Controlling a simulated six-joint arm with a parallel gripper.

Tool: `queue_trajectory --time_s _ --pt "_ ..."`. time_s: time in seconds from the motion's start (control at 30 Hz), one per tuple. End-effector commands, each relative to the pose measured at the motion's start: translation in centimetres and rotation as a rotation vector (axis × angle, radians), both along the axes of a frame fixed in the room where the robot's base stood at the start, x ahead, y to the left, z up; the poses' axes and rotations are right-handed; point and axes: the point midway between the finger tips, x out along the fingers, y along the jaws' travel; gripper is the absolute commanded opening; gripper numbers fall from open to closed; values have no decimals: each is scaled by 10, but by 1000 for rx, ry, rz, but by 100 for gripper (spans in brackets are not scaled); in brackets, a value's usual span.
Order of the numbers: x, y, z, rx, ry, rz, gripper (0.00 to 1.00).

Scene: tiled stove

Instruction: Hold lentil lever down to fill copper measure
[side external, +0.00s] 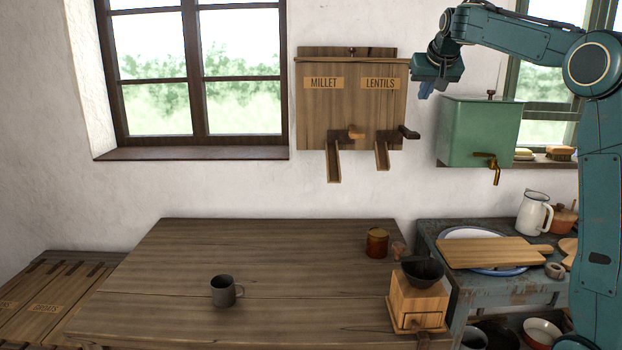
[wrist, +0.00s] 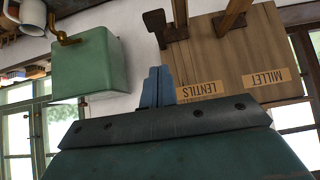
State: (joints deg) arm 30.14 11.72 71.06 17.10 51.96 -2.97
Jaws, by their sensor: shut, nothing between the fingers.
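A wooden wall dispenser (side external: 352,112) carries the labels MILLET and LENTILS. The lentil lever (side external: 408,132), with a dark handle, sticks out at its lower right, beside the lentil chute (side external: 382,155). In the wrist view, where the dispenser is upside down, the lentil lever (wrist: 160,28) is beyond the fingertips. My gripper (side external: 426,91) is up right of the LENTILS label, above the lever and apart from it. Its blue fingers (wrist: 158,84) are shut and empty. A small brown, copper-coloured vessel (side external: 377,242) stands on the table; I cannot tell if it is the copper measure.
A green water tank (side external: 478,132) with a brass tap hangs right of the dispenser, close to my gripper. A grey mug (side external: 223,291) and a coffee grinder (side external: 418,300) stand on the wooden table (side external: 160,265). A side table with a cutting board (side external: 490,252) is at right.

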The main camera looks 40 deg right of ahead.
Motion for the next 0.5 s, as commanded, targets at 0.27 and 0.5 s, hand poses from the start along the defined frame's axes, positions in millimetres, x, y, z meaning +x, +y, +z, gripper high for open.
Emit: queue_trajectory --time_s 0.27,0.5 --pt "21 -21 -30 2 3 -1 0" --pt "39 -40 -57 2 3 -1 0"
